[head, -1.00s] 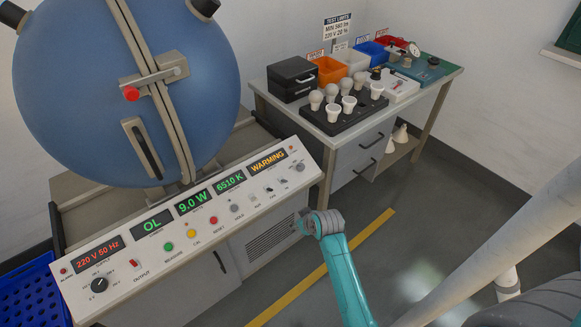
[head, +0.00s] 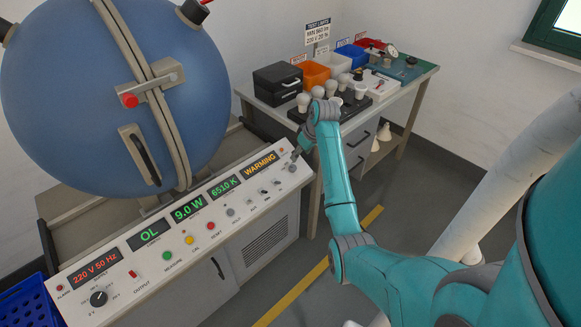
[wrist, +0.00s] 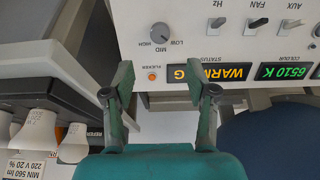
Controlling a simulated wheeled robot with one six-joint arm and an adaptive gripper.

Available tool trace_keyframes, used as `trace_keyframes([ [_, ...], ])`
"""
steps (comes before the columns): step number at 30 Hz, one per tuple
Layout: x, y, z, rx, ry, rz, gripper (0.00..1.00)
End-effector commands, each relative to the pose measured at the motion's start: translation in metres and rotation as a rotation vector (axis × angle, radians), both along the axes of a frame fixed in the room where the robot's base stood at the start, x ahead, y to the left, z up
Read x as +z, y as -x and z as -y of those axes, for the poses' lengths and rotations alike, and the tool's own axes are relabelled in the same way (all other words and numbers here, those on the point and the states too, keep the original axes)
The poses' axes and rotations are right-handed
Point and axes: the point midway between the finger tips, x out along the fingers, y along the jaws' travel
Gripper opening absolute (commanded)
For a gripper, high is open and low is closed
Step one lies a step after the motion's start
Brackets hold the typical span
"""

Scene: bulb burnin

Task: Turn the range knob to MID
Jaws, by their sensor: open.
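The range knob (wrist: 160,33), small and grey with LOW, MID and HIGH printed around it, is on the white sloped panel (wrist: 213,48), near its end. In the head view the knob (head: 292,168) is at the panel's right end, just below my gripper. I cannot make out which label its pointer faces. My gripper (wrist: 160,80) is open and empty in the wrist view, its two fingers spread, with the knob beyond and between them, apart from both. In the head view my gripper (head: 301,148) is partly hidden by my wrist.
The status display (head: 260,166) reads WARMING. Small switches (head: 263,191) sit beside the knob. A blue sphere (head: 75,95) stands behind the panel. A bench with a black bulb tray (head: 352,120) is close to my arm at the back right.

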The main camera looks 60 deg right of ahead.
Motion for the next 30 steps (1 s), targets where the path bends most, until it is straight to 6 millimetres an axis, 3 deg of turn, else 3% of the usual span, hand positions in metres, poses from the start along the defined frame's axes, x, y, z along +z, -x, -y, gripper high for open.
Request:
trace_keyframes([
  [15,-0.077,-0.031,0.006,0.001,0.0,-0.001,0.57],
  [21,-0.091,-0.037,0.008,0.001,0.002,0.001,0.57],
  [30,-0.094,-0.038,0.008,0.0,0.002,0.0,0.57],
])
